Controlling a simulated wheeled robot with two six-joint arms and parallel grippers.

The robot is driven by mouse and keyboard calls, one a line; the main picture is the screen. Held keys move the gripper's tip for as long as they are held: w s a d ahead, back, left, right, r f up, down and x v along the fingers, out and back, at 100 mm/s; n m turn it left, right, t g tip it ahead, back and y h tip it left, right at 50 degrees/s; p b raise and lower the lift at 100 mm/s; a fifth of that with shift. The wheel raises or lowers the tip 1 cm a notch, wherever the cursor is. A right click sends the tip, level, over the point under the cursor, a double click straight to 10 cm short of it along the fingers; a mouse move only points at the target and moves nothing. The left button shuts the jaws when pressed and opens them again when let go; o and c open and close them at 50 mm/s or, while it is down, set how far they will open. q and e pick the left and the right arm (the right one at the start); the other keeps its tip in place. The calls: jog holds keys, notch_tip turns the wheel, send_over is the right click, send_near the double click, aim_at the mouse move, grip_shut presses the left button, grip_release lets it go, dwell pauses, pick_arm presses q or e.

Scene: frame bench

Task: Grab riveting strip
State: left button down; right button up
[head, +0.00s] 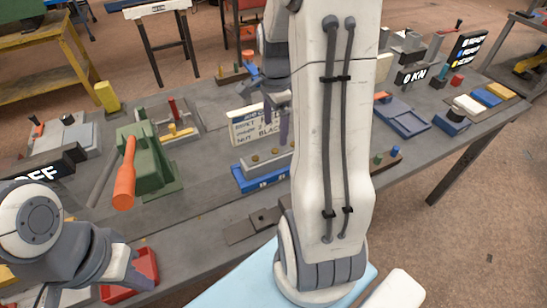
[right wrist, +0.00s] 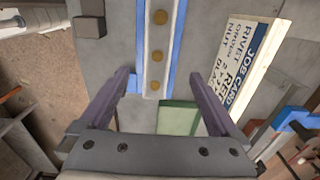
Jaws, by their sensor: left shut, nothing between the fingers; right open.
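The riveting strip (head: 267,158) is a pale grey bar with brass rivet heads, lying in a blue holder (head: 264,182) on the bench. In the right wrist view the strip (right wrist: 157,45) runs up the middle of the picture, with its near end between my finger tips. My right gripper (right wrist: 160,78) is open, with one finger on each side of the strip; I see no contact. In the head view my right gripper (head: 277,115) is partly hidden by my arm. My left gripper (head: 128,274) is shut and empty by a red tray (head: 146,262) at lower left.
A job card (head: 252,123) stands just behind the strip. A green press (head: 150,160) with an orange handle (head: 125,175) stands to the left. A blue tray (head: 403,118) lies to the right. A flat dark plate (head: 252,225) lies in front of the holder.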

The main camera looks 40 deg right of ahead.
aim_at(275, 151)
jog(key=f, duration=0.5)
jog(key=f+p, duration=0.1)
jog(key=f, duration=0.3)
jog(key=shift+s+a+f, duration=0.2)
jog(key=shift+f, duration=0.15)
grip_shut()
